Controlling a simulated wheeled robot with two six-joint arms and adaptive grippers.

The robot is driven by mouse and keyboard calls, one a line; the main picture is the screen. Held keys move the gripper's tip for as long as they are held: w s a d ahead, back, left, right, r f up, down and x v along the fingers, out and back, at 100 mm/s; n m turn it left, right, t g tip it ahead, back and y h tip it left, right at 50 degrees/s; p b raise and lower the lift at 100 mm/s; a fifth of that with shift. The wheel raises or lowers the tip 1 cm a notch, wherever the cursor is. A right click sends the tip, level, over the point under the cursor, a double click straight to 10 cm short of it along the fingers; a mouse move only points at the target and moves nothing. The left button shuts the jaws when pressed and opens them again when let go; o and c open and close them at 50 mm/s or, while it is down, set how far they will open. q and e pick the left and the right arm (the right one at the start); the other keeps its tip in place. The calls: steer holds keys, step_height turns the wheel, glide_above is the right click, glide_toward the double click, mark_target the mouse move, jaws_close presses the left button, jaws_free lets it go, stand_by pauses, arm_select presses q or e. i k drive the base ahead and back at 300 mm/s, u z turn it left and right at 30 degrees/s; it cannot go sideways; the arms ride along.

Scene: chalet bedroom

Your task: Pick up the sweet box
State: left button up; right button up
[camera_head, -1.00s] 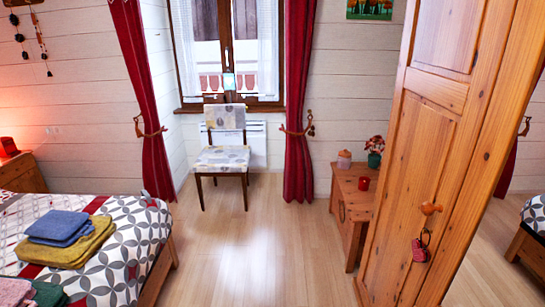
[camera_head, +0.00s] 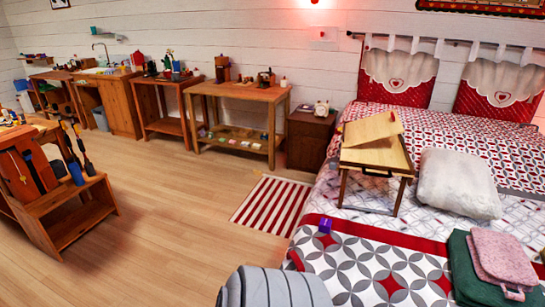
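I cannot tell for sure which thing is the sweet box. A small purple box (camera_head: 325,225) sits near the left edge of the bed (camera_head: 380,263), on the patterned cover. Other small items, too small to name, stand on the wooden tables along the far wall. Neither of my grippers is in view.
A wooden bed tray (camera_head: 375,157) with a tilted top, a white cushion (camera_head: 459,183) and folded textiles (camera_head: 497,262) lie on the bed. A grey striped padded thing (camera_head: 272,288) is in front. A wooden table (camera_head: 237,92) stands at the wall. Floor at left centre is clear.

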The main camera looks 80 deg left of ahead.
mark_target(325, 224)
steer(key=u, duration=1.45)
steer(key=i, duration=0.15)
steer(key=u, duration=0.05)
